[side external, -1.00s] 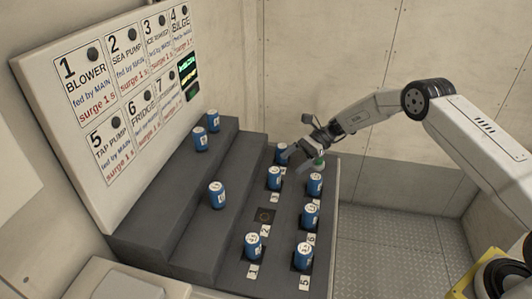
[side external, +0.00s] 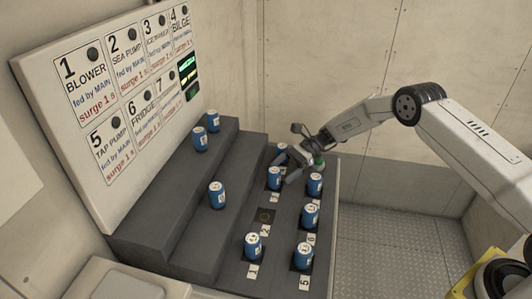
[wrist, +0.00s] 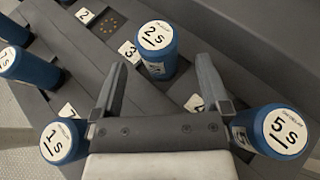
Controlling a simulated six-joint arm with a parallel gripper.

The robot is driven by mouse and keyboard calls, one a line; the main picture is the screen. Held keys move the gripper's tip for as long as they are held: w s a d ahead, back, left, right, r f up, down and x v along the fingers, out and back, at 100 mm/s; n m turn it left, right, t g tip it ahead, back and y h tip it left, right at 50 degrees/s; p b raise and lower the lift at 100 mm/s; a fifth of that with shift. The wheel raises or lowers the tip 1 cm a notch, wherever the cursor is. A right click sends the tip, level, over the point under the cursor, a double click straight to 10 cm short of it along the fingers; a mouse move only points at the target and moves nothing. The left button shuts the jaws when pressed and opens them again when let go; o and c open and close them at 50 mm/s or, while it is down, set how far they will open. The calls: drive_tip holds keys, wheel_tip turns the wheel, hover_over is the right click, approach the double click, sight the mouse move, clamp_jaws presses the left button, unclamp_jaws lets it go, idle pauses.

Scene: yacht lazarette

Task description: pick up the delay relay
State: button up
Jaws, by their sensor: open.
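Several blue cylindrical delay relays with white tops stand upright. In the wrist view a relay marked 2 s (wrist: 155,62) stands beside label 3, ahead of and between my gripper's fingertips (wrist: 161,65). The fingers are apart with nothing clamped. A relay marked 1 s (wrist: 63,141) is at lower left, and one marked 5 s (wrist: 283,135) is at lower right outside the right finger. In the side view my gripper (side external: 287,168) is low beside the 2 s relay (side external: 274,179); contact cannot be told. The 5 s relay (side external: 281,150) is partly hidden behind it.
An empty socket (side external: 265,215) lies by label 2. Other relays stand near the front (side external: 304,256) and on the raised steps (side external: 217,195). A sloped panel (side external: 125,110) with numbered cards rises at left.

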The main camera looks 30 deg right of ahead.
sight(271, 171)
drive_tip(key=shift+x, duration=1.95)
drive_tip(key=shift+c, duration=0.2)
clamp_jaws()
drive_tip(key=shift+r, duration=0.2)
drive_tip(key=shift+r, duration=1.45)
drive_tip(key=s+d+r, duration=0.2)
drive_tip(key=s+r, duration=0.7)
drive_tip(key=s, duration=0.5)
drive_tip(key=shift+r, duration=0.35)
drive_tip(key=shift+w+d, duration=0.1)
